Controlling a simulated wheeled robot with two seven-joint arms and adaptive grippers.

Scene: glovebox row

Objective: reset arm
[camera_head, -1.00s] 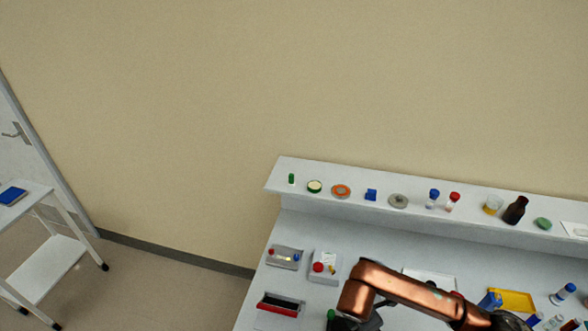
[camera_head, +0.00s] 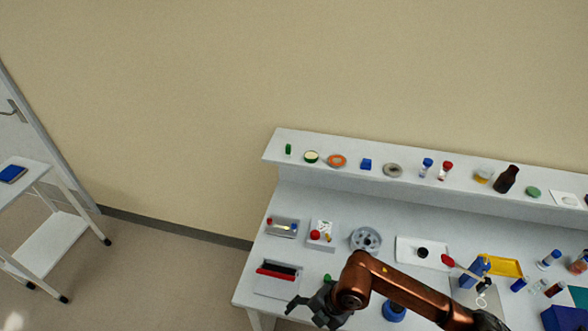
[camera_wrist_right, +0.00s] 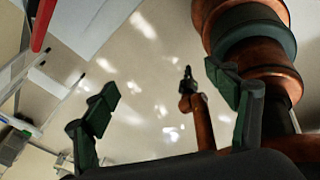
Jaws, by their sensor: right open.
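My right gripper (camera_head: 306,309) shows at the bottom of the head view, at the end of a copper arm from the lower right. It is over the front left edge of the workbench (camera_head: 330,280). In the right wrist view its two dark fingers (camera_wrist_right: 163,92) stand wide apart with nothing between them. A thinner copper arm with a small dark end (camera_wrist_right: 188,80) shows beyond them; it looks like my left arm, and its jaws are too small to read. My left gripper does not show in the head view.
A red-and-black rack (camera_head: 276,270), a grey round holder (camera_head: 366,240), a white tray (camera_head: 408,252) and a yellow tray (camera_head: 508,267) stand on the bench. A raised shelf (camera_head: 440,185) behind holds bottles and small lids. A white cart (camera_head: 50,240) stands left; the floor between is clear.

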